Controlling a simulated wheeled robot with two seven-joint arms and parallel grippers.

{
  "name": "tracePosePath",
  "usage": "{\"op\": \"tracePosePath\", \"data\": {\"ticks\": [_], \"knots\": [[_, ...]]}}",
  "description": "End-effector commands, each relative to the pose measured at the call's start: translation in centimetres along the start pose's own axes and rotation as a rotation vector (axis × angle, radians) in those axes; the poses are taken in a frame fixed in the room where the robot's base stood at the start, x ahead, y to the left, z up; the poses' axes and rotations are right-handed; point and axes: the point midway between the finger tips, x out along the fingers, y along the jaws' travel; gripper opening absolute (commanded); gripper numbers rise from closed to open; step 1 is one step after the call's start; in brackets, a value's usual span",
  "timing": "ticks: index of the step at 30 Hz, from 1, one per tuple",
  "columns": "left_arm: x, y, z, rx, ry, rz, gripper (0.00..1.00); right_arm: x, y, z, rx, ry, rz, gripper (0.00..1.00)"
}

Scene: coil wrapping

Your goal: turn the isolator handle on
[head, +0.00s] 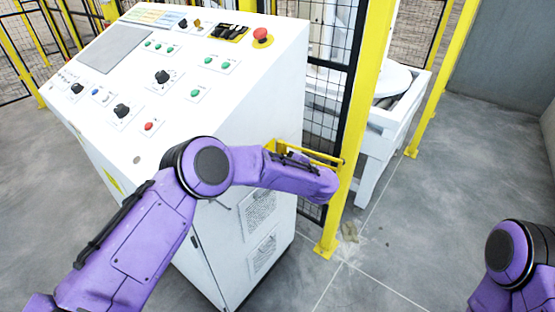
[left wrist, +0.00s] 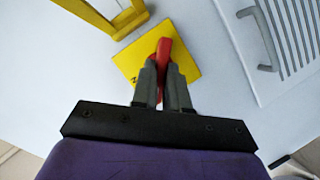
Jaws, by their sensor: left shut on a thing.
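The red isolator handle (left wrist: 164,52) shows in the left wrist view on a tilted yellow plate (left wrist: 187,64), fixed to a white cabinet face. My left gripper (left wrist: 163,82) is shut on the handle, with its two grey fingers on either side of it. The handle points up in that picture, nearly in line with the fingers. Its lower part is hidden between the fingers. In the head view the handle and my left gripper are hidden behind my purple left arm. My right arm shows at the lower right of the head view, but its gripper is out of view.
A white control cabinet (head: 245,115) with buttons and a red emergency stop (head: 262,36) stands in front. A yellow bracket (head: 325,158) juts beside my left arm and also shows in the left wrist view (left wrist: 92,15). A yellow post (head: 362,100) and mesh fence stand right of the cabinet.

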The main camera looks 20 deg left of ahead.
Motion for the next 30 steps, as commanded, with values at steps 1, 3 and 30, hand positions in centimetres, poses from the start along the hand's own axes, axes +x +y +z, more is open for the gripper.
{"op": "tracePosePath", "data": {"ticks": [1,3,30], "knots": [[-0.1,0.1,-0.1,0.04,0.0,-0.017,0.0,-0.3,0.0,-0.1,0.0,0.0,0.0,0.0],[-0.1,0.2,0.0,0.102,0.0,-0.042,0.0,-0.5,0.0,-0.2,0.0,0.0,0.0,0.0],[0.1,0.5,0.4,0.719,0.0,-0.299,0.0,0.8,-0.1,0.3,0.0,0.0,0.0,0.0]]}}
